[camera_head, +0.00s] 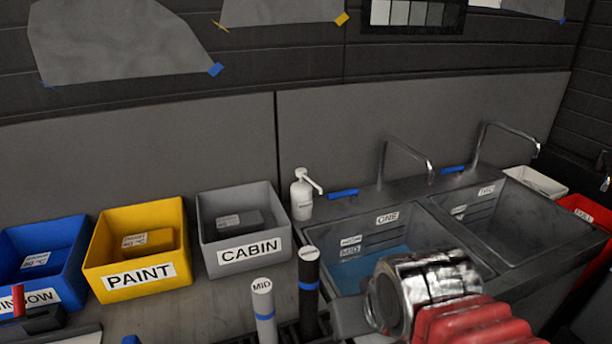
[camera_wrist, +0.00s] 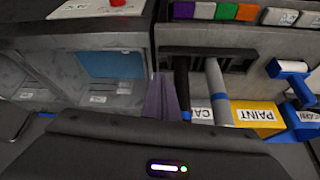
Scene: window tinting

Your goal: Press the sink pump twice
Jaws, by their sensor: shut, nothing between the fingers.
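The sink pump (camera_head: 302,197) is a white bottle with a spout pointing right. It stands upright on the ledge at the left rear corner of the double sink (camera_head: 420,205), beside the CABIN bin. I cannot make the pump out in the wrist view. My gripper (camera_wrist: 162,100) shows in the wrist view as closed, empty fingers between the sink and the upright tubes. In the head view my arm reaches in from the lower right, over the front of the left basin, and its end is nearer the camera than the pump, apart from it.
Grey CABIN (camera_head: 249,250), yellow PAINT (camera_head: 140,276) and blue (camera_head: 70,298) bins line the left. A light MID tube (camera_head: 264,312) and a dark tube (camera_head: 309,290) stand upright in front of the pump. Two curved taps (camera_head: 382,165) (camera_head: 480,145) rise behind the basins.

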